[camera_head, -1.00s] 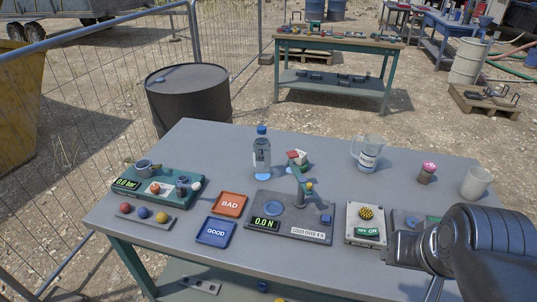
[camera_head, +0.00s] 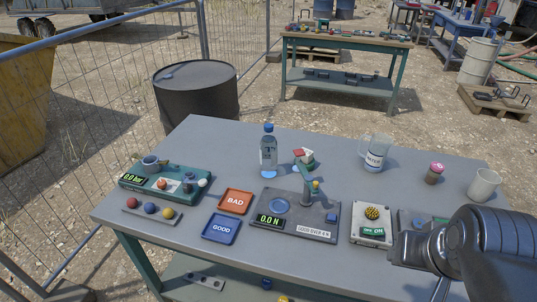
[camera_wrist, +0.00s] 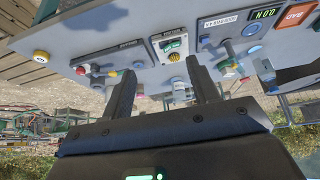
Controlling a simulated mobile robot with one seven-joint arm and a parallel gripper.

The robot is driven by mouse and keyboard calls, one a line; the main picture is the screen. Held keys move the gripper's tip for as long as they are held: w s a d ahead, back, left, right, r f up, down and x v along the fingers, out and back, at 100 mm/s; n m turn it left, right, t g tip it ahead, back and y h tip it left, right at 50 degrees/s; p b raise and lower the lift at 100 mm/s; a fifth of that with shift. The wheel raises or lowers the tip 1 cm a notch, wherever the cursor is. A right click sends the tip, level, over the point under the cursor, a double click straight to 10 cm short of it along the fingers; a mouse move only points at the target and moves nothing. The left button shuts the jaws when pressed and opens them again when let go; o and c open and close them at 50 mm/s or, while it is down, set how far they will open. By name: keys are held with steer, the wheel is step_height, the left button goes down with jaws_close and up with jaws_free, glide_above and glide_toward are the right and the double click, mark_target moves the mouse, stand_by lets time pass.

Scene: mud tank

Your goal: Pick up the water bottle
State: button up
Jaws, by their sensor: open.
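The water bottle (camera_head: 268,158) is clear with a blue cap and stands upright near the back edge of the grey table (camera_head: 215,140). In the wrist view a small blue-capped shape, probably the bottle (camera_wrist: 265,72), shows to the right of my fingers. My gripper (camera_wrist: 161,66) is open, with two dark fingers spread apart and nothing between them. In the head view my arm enters at the lower right, over the table's right front side, well apart from the bottle. The fingertips are not clear there.
BAD (camera_head: 235,201) and GOOD (camera_head: 221,229) trays lie front left.

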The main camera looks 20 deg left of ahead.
steer(key=w+a+r+n, duration=0.2)
steer(key=w+a+r, duration=0.25)
steer(key=w, duration=0.55)
steer(key=n+g+y, duration=0.1)
steer(key=n+y, duration=0.4)
steer(key=n, duration=0.2)
glide_above(270, 126)
steer(key=s+d, duration=0.3)
step_height(270, 126, down, 4)
steer(key=x, duration=0.5)
steer(key=shift+w+f, duration=0.2)
steer(key=shift+f, duration=0.05)
steer(key=x, duration=0.5)
steer(key=shift+s+a+f, duration=0.1)
steer(key=shift+f, duration=0.05)
jaws_close()
